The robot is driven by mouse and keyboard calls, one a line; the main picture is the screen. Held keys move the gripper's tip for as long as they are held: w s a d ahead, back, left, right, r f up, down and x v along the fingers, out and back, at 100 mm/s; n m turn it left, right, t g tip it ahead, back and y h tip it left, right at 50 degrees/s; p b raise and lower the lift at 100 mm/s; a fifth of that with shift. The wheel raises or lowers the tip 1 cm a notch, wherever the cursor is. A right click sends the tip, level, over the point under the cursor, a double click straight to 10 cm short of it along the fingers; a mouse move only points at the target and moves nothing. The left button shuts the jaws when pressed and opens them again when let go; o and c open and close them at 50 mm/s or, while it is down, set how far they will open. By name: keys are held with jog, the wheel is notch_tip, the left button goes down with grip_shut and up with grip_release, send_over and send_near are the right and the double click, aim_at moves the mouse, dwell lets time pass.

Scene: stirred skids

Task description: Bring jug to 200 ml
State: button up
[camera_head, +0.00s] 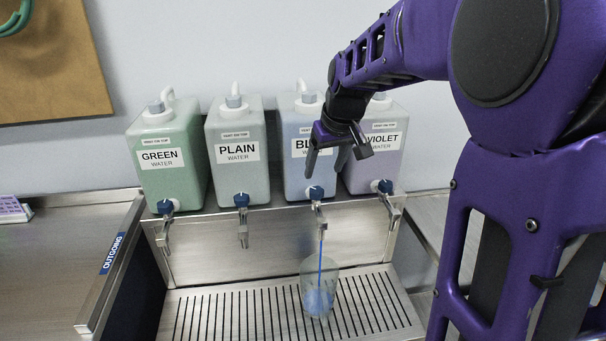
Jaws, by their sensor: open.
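A clear jug (318,293) stands upright on the slotted drip tray (181,325) under the tap of the blue water container (297,179). A thin blue stream (321,262) runs from that tap (320,218) into the jug. Blue liquid shows in the lower part of the jug; any volume marks are too small to read. My gripper (328,173) is open in front of the blue container, with its fingers pointing down near the blue tap knob (315,192). It partly hides the container's label. I cannot tell whether a finger touches the knob.
Green (170,183), plain (238,181) and violet (385,155) water containers stand in the same row, each with a tap. A counter marked OUTGOING (60,270) lies at the left, mostly clear. My purple arm fills the right side.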

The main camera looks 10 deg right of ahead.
aim_at(317, 190)
jog(key=x, duration=0.8)
grip_shut()
